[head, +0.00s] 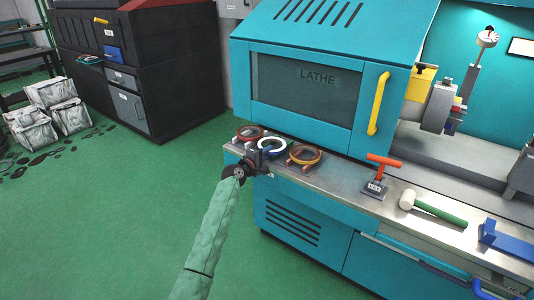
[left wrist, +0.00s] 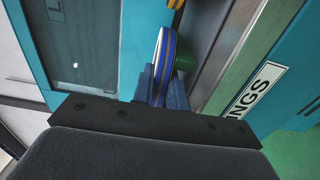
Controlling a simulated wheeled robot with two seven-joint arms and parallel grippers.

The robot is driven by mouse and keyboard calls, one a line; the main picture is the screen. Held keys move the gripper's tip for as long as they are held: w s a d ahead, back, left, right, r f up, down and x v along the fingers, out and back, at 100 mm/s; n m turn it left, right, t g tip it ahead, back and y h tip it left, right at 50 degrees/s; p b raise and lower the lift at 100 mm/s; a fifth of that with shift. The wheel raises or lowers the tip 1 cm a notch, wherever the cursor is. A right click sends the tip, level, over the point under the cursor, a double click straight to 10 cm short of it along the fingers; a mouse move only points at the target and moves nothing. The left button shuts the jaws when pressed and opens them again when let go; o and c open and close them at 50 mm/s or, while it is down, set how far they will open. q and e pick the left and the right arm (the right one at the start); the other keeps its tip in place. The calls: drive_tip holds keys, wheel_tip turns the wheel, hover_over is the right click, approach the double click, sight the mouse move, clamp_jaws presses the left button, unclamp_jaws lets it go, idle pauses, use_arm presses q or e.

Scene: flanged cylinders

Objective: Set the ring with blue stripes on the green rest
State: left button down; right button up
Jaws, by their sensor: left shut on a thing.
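The ring with blue stripes (head: 272,147) is white and blue and shows in the head view at the left end of the lathe bench, between two other rings. My left gripper (head: 261,160) is at its near side. In the left wrist view the ring (left wrist: 164,48) is seen edge-on, and the fingers of my left gripper (left wrist: 160,88) are shut on it. A green piece (left wrist: 186,56), perhaps the green rest, shows just right of the ring there, partly hidden. I cannot tell whether they touch. My right gripper is not in view.
The lathe cabinet (head: 305,95) rises close behind. Further right are a red-handled tool (head: 380,173), a mallet (head: 432,207) and a blue bracket (head: 505,242).

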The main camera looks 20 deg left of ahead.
use_arm(q)
drive_tip(key=c, duration=1.4)
unclamp_jaws()
drive_tip(key=shift+r, duration=0.1)
